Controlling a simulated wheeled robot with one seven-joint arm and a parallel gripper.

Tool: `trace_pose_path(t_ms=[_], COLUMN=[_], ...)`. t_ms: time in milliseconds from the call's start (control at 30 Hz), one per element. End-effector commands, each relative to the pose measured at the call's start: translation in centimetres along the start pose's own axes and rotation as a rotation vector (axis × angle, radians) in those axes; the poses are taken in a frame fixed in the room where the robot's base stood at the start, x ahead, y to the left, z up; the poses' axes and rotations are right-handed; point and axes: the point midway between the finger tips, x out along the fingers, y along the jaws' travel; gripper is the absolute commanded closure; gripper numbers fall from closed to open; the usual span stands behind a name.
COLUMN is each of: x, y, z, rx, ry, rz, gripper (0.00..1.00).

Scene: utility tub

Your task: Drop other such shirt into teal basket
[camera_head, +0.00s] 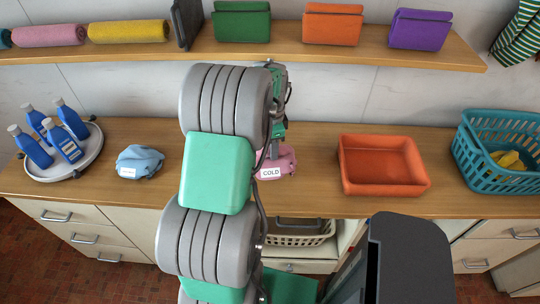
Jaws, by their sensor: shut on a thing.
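The teal basket (485,170) stands at the right end of the wooden counter, with a crumpled yellow cloth (508,159) inside. A pink bundled shirt (284,160) with a white "COLD" label is at mid-counter, partly hidden by my arm. My gripper (272,144) points down at the pink shirt and is shut on it; its fingertips are mostly hidden behind my arm. The shirt appears at or close to the counter top; I cannot tell if it is lifted. A light blue bundled shirt (140,162) with a white label lies on the counter to the left.
An orange-red tub (383,165) stands between the pink shirt and the basket. A round tray (62,168) with several blue bottles is at the far left. A shelf (350,51) above holds folded cloths and rolled towels. A cream basket (300,233) sits below the counter.

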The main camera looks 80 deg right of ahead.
Motion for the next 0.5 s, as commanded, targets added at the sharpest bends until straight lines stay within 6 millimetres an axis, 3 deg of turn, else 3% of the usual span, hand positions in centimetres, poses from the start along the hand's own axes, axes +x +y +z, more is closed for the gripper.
trace_pose_path(t_ms=[200,333,500], x=[-5.2,-6.9,-8.4], y=[4.3,7.3,9.5], z=[-3.7,-6.1,-7.9], rx=[0.01,0.009,0.004], ry=[0.003,0.002,0.002], rz=[-0.004,-0.003,-0.002], gripper=[1.0,1.0,1.0])
